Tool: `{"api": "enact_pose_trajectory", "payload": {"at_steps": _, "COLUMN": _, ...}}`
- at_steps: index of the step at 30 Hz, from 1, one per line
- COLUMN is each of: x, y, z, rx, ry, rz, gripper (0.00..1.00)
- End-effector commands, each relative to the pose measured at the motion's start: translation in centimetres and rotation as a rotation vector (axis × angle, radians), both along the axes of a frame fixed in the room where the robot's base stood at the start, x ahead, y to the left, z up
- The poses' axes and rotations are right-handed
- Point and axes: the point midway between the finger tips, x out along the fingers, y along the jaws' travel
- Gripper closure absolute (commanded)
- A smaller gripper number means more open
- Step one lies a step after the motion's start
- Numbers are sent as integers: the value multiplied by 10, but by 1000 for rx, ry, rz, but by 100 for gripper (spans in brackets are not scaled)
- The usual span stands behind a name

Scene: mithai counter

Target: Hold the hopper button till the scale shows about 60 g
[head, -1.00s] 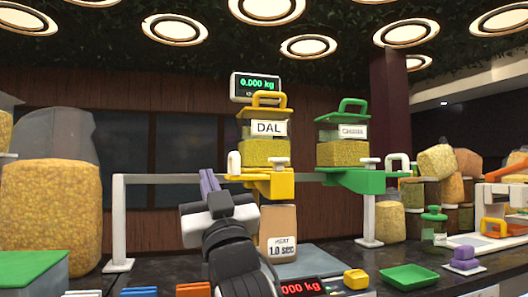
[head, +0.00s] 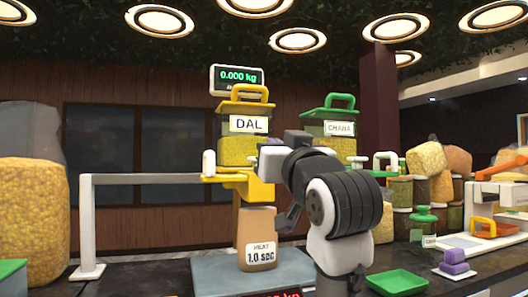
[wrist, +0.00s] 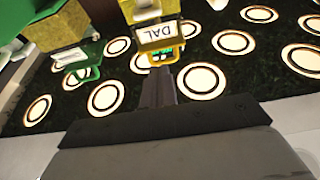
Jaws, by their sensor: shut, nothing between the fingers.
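The dal hopper (head: 240,150), with yellow lid and "DAL" label, stands on a yellow bracket (head: 262,193) in the head view. My arm covers the bracket's right side, where its white-topped button was visible earlier. My gripper's dark fingers are together and empty in the wrist view (wrist: 158,88), pointing towards the dal hopper (wrist: 157,38). In the head view its fingertips are hidden, and I cannot tell whether they touch the button. The raised display (head: 237,76) reads 0.000 kg. A brown bag (head: 256,225) labelled 1.0 sec stands on the grey scale plate (head: 215,272) under the hopper.
The green-lidded chana hopper (head: 338,128) stands just right, partly behind my arm. A white rail (head: 140,179) runs left of the dal hopper. A green tray (head: 398,282) lies at the front right. A red display (head: 275,294) is mostly cut off below.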

Motion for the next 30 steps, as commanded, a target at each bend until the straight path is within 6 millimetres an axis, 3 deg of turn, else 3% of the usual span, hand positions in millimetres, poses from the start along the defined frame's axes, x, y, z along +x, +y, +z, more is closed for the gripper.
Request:
{"api": "enact_pose_trajectory", "payload": {"at_steps": 5, "x": 20, "y": 8, "z": 10, "rx": 0, "ry": 3, "rz": 3, "gripper": 100}}
{"api": "enact_pose_trajectory", "payload": {"at_steps": 16, "x": 92, "y": 31, "z": 39, "rx": -1, "ry": 4, "rz": 1, "gripper": 100}}
{"api": "enact_pose_trajectory", "payload": {"at_steps": 21, "x": 89, "y": 29, "z": 10, "rx": 0, "ry": 2, "rz": 0, "gripper": 100}}
{"api": "enact_pose_trajectory", "payload": {"at_steps": 30, "x": 88, "y": 29, "z": -7, "rx": 0, "ry": 0, "rz": 0, "gripper": 100}}
